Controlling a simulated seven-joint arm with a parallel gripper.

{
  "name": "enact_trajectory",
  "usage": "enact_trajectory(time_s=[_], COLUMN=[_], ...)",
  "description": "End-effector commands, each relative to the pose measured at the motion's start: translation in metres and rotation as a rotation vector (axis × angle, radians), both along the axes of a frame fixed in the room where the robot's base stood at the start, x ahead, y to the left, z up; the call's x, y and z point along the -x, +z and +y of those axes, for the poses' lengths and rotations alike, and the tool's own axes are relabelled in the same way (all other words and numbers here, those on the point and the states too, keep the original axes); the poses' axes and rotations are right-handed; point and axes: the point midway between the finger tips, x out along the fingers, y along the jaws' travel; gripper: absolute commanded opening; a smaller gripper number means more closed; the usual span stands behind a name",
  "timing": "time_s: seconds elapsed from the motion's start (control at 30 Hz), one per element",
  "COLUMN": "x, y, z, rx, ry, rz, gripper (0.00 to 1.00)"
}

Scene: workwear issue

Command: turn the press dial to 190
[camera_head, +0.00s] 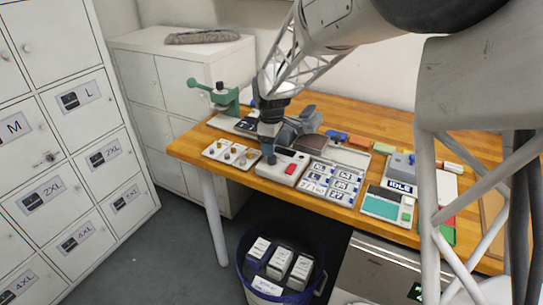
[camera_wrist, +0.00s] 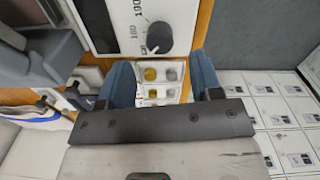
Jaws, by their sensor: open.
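The press dial (camera_wrist: 160,36) is a round black knob on a pale panel, at the top of the wrist view. The figures 160 and 190 are printed beside it, and a white mark shows at its lower left edge. I cannot tell its exact setting. My gripper (camera_wrist: 160,78) is open and empty, its blue-grey fingers apart, with the dial showing beyond the gap between them. In the head view my gripper (camera_head: 268,150) is over the left part of the pale control box (camera_head: 281,173), hiding the dial. The heat press (camera_head: 306,134) stands behind the box.
A tray of small round parts (camera_head: 231,154) lies left of the box, and a card tray (camera_head: 333,183) lies right of it. A green hand press (camera_head: 226,97) stands at the back left. A device reading IDLE (camera_head: 400,187) is farther right. A bin (camera_head: 245,277) stands below.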

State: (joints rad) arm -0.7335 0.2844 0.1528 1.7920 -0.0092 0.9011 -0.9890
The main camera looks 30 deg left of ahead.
Motion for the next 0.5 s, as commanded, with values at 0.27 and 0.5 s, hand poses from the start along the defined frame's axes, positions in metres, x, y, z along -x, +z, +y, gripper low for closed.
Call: enact_trajectory(time_s=[0.27, 0.5], x=[0.0, 0.0], y=[-0.034, -0.046], z=[0.0, 0.0], rx=[0.001, 0.0], ry=[0.0, 0.0], rz=[0.002, 0.0], gripper=[0.59, 0.59])
